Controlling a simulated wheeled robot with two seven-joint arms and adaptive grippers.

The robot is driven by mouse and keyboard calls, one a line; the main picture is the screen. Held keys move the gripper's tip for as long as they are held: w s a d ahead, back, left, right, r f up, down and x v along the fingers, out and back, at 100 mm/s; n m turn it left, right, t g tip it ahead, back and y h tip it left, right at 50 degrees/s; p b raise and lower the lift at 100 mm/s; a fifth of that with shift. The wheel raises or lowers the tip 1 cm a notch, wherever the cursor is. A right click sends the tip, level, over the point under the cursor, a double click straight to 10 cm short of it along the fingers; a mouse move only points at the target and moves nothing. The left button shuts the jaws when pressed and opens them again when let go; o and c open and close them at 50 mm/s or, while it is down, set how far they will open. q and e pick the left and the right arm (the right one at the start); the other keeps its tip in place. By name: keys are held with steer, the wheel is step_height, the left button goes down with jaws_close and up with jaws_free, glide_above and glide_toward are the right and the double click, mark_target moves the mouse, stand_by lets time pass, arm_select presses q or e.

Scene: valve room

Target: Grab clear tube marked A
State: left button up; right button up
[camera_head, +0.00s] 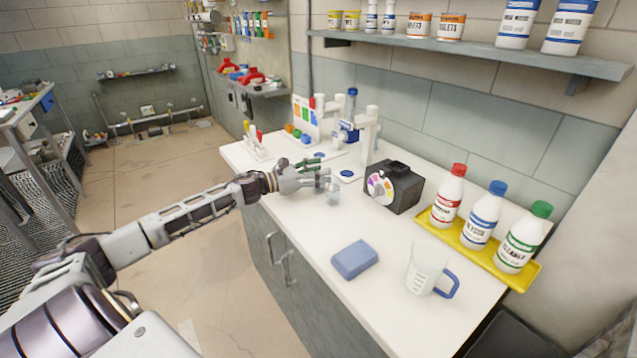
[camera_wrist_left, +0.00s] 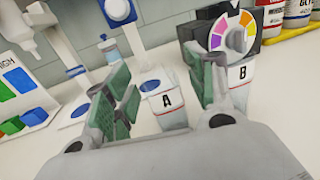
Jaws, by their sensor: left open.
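The clear tube marked A (camera_wrist_left: 167,104) stands on the white counter, its black letter facing the left wrist camera. My left gripper (camera_wrist_left: 160,78) is open, and tube A shows between its green-padded fingers. I see no finger closed on it. A second clear tube marked B (camera_wrist_left: 239,82) stands to the right, partly hidden by the right finger. In the head view my left gripper (camera_head: 322,177) reaches over the counter from the left, beside a small clear tube (camera_head: 333,194) whose letter I cannot read there. My right gripper is not in view.
A black box with a colour wheel (camera_head: 394,187) stands right of the gripper, and white stands (camera_head: 366,140) stand behind. A blue sponge (camera_head: 354,260), a clear jug (camera_head: 427,268) and a yellow tray (camera_head: 478,247) with bottles are nearer. Bare counter (camera_head: 310,225) lies in front of the gripper.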

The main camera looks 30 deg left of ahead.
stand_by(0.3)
arm_select(q)
steer(key=c, duration=1.1)
steer(key=shift+r, duration=0.1)
steer(key=shift+c, duration=0.2)
step_height(320, 180, up, 10)
steer(key=shift+p, duration=0.3)
